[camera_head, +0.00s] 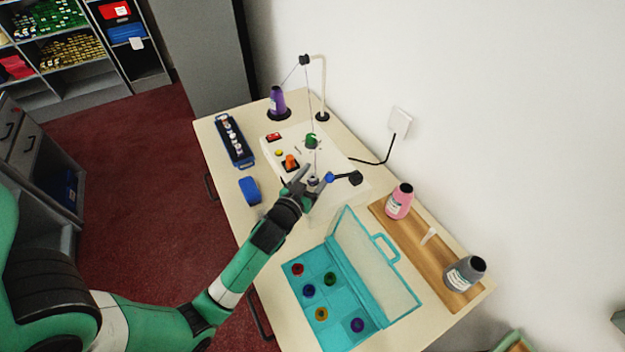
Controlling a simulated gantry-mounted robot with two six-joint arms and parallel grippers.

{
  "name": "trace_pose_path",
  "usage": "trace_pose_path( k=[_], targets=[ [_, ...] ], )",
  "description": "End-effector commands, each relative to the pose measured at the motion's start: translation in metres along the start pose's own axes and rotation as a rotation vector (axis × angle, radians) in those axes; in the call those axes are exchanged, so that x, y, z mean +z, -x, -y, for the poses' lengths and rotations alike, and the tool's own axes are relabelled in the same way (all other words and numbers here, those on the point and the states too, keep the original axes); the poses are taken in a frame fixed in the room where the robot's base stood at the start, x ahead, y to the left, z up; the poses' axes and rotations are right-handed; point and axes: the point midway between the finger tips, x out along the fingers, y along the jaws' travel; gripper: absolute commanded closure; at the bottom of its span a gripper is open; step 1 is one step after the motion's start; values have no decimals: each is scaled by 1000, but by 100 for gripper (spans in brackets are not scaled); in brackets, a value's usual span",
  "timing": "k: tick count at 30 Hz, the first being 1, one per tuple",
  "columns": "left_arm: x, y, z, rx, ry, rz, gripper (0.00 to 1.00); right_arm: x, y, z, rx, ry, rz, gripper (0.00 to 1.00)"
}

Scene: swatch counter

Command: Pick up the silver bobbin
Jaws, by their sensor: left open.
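My left gripper (311,176) is open over the front part of the white winding machine (346,172). A small grey, silver-looking piece (314,181) shows between its fingers, at the lower end of the thread; it looks like the silver bobbin. It is too small and too covered by the fingers to tell whether they touch it. My right gripper is not in view.
An open teal case (374,272) with several coloured bobbins stands at the front. A wooden tray (425,252) holds pink (399,201) and grey (464,273) thread cones. A thread stand (323,88), purple cone (277,101), dark blue rack (235,142) and blue object (250,190) surround the machine.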

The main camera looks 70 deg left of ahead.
Motion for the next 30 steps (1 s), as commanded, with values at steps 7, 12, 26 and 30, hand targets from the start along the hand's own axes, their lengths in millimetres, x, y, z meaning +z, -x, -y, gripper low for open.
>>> trace_pose_path(
  k=[7,12,26,30],
  targets=[
    [0,-16,0,0,0,-1,33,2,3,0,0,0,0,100],
    [0,-16,0,0,0,0,45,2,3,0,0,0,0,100],
    [0,-15,0,0,0,0,100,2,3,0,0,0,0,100],
    [0,-15,0,0,0,0,100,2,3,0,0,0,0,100]
  ],
)
